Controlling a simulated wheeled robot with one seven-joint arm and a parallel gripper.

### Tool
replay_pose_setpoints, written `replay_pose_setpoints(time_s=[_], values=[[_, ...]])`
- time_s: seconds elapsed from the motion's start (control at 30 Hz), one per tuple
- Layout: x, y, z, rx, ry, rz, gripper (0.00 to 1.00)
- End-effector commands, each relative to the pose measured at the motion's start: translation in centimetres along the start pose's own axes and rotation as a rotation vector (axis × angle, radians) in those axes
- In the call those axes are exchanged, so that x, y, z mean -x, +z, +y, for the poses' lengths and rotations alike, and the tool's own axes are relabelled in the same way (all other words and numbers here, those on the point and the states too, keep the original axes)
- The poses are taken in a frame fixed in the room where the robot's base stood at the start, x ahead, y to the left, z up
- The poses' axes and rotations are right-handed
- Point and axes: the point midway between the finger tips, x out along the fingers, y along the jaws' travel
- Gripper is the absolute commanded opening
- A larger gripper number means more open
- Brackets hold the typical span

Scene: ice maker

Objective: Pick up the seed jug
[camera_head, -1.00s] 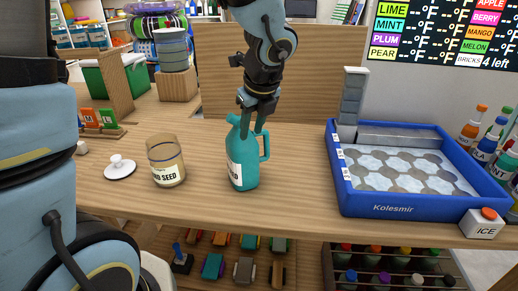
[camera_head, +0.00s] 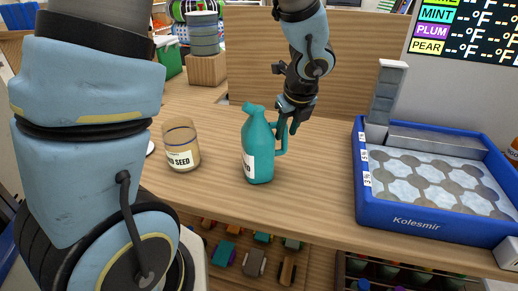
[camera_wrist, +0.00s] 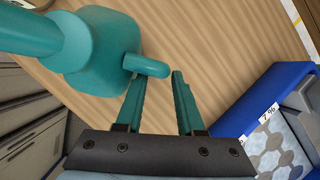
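A teal jug (camera_head: 258,150) with a side handle stands upright on the wooden counter; its white label is only partly visible. A clear glass jar (camera_head: 181,140) stands to its left, with a label ending in "SEED". My gripper (camera_head: 287,128) is at the right side of the jug, by its handle. In the wrist view, the jug (camera_wrist: 98,42) fills the upper left, and its handle reaches the fingertips of my gripper (camera_wrist: 158,78). The fingers are apart, with a clear gap between them. I cannot tell whether a finger touches the handle.
A blue Kolesmir tray (camera_head: 430,225) with a patterned surface stands to the right. A wooden panel (camera_head: 365,45) rises behind the counter (camera_head: 315,165). Stacked containers on a wooden block (camera_head: 206,68) stand at back left. The counter between jug and tray is clear.

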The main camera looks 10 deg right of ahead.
Motion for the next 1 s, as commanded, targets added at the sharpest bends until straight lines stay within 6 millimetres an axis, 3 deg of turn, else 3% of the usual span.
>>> replay_pose_setpoints(time_s=[0.23, 0.57, 0.87, 1.0], values=[[-3.7, -0.2, -0.1, -0.001, 0.002, 0.002, 0.37], [-4.2, -0.1, -0.1, 0.0, 0.001, 0.001, 0.36], [-4.2, -0.1, -0.1, 0.0, 0.001, 0.001, 0.02], [-4.2, -0.1, -0.1, 0.0, 0.001, 0.001, 0.0]])
